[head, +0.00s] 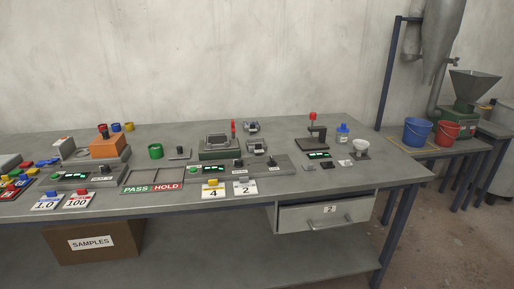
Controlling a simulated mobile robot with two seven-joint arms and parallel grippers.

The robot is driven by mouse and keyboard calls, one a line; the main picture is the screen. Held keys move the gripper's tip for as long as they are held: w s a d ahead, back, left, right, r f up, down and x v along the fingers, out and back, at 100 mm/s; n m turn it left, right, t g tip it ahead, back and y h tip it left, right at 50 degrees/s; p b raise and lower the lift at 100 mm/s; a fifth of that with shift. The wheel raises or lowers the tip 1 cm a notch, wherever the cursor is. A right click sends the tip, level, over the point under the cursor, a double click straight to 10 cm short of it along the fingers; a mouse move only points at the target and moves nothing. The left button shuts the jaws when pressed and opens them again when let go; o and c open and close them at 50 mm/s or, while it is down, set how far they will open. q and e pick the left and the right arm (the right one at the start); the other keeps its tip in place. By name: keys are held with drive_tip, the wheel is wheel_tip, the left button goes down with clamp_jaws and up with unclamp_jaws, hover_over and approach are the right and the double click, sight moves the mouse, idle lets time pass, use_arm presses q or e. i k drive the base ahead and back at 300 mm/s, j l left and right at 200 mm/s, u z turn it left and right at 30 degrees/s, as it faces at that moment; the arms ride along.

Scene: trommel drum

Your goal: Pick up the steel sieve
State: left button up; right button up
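No item can be told for certain as the steel sieve at this size. Two small grey metal pieces stand near the middle of the bench: a back metal piece (251,127) by the wall and a front metal piece (256,148) just nearer. To their left, a dark green-grey device (219,150) carries a square metallic frame (217,140) on top, with a red-handled upright beside it. Neither of my grippers shows in the head view.
A drawer (322,216) hangs below. Blue (417,133) and red (444,133) buckets stand right.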

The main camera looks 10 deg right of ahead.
sight(258, 146)
drive_tip(key=i+l+u, duration=0.15)
drive_tip(key=i, duration=0.25)
drive_tip(key=i+l+u, duration=0.15)
drive_tip(key=i+l, duration=0.2)
drive_tip(key=i, duration=0.05)
